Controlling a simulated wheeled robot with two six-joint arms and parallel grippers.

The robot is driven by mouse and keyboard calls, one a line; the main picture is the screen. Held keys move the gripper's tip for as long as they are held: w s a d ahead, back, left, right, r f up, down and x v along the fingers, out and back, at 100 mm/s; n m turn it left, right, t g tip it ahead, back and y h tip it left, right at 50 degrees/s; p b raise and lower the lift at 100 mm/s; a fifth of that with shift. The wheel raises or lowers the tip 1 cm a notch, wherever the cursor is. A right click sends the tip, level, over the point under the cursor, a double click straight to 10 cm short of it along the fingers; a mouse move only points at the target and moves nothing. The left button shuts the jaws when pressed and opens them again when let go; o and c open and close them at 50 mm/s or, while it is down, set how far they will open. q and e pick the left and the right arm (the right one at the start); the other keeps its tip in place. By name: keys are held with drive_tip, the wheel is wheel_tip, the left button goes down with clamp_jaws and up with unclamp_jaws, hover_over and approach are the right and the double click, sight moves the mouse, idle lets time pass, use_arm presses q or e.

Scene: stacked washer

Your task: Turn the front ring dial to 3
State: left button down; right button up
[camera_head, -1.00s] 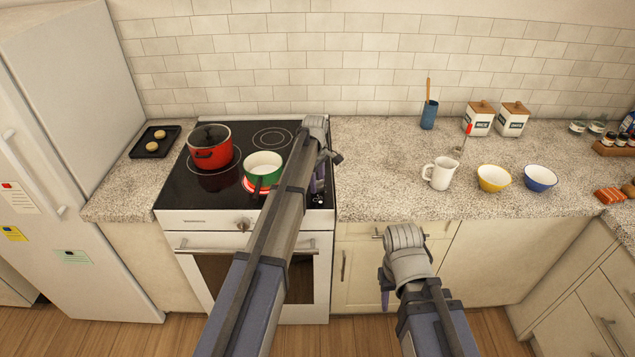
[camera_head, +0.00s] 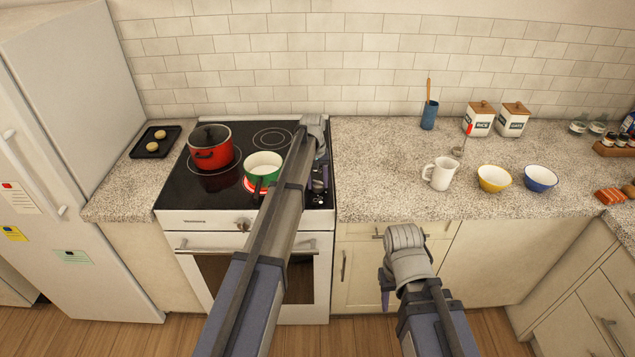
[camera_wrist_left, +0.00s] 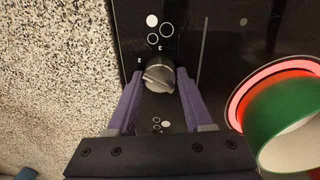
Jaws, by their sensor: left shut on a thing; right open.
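In the left wrist view a silver round dial (camera_wrist_left: 158,75) stands on the black cooktop panel, with small printed numbers 3 and 2 beside it. My left gripper (camera_wrist_left: 158,84) has its two purple fingers on either side of this dial and is shut on it. In the head view my left gripper (camera_head: 319,183) is at the right edge of the stove, partly hidden by my arm. The knob's pointer setting is too small to read surely. My right gripper (camera_head: 385,286) is open and empty in front of the lower cabinets.
A green pot (camera_head: 262,172) sits on a glowing red ring, close to my left arm; it also shows in the left wrist view (camera_wrist_left: 285,125). A red pot (camera_head: 209,148) stands behind left. A mug (camera_head: 441,173) and bowls stand on the right counter.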

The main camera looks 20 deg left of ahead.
use_arm(q)
drive_tip(key=m, duration=1.1)
drive_tip(key=shift+w+m+g, duration=0.1)
drive_tip(key=shift+m+g, duration=0.3)
idle(0.4)
drive_tip(key=shift+c, duration=1.5)
unclamp_jaws()
drive_tip(key=shift+r, duration=0.15)
wheel_tip(320, 180, up, 8)
drive_tip(key=p, duration=0.8)
drive_tip(key=shift+w+a+f, duration=0.15)
drive_tip(key=shift+f, duration=0.05)
